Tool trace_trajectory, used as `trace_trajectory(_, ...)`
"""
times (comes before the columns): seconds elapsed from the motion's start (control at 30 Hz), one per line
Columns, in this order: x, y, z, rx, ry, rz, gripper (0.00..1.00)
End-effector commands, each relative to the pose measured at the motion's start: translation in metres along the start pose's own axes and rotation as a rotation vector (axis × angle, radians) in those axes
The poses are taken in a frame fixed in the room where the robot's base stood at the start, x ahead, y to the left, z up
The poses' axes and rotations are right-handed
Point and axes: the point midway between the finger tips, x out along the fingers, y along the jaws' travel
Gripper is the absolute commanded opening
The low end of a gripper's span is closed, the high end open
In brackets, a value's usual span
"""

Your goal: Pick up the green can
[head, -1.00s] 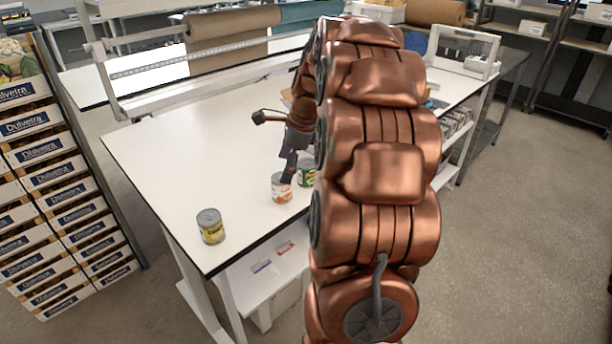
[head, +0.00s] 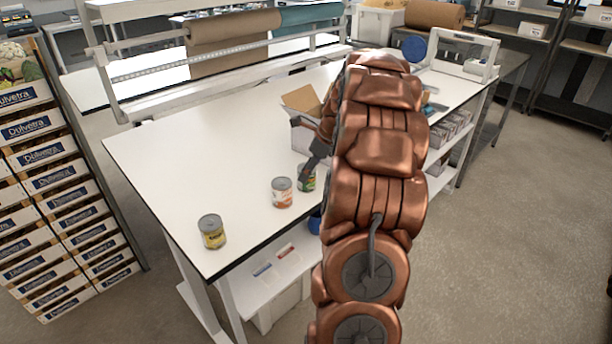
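The green can (head: 305,183) stands on the white table near its front edge, partly covered by my arm. Of my gripper (head: 312,161), one dark finger shows, reaching down to the top of the green can. Whether it touches the can is not clear. The rest of the gripper is hidden behind my copper arm, so its opening cannot be seen. An orange-and-white can (head: 282,193) stands just left of the green can. A yellow can (head: 212,232) stands farther left, near the table corner.
The white table (head: 200,150) is clear on its left and middle. An open cardboard box (head: 303,101) stands behind the cans, partly behind my arm. A paper-roll rack (head: 233,33) is at the back. Stacked Dulvetra boxes (head: 55,178) stand left of the table.

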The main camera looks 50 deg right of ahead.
Motion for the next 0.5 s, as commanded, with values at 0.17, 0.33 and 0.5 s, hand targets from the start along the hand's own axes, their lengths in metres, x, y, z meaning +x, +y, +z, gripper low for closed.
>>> trace_trajectory(0.17, 0.021, -0.001, 0.0, 0.002, 0.001, 0.002, 0.87)
trace_trajectory(0.33, 0.026, -0.002, 0.0, 0.0, 0.0, -0.002, 0.87)
trace_trajectory(0.5, 0.026, -0.002, 0.0, 0.0, 0.0, -0.002, 0.79)
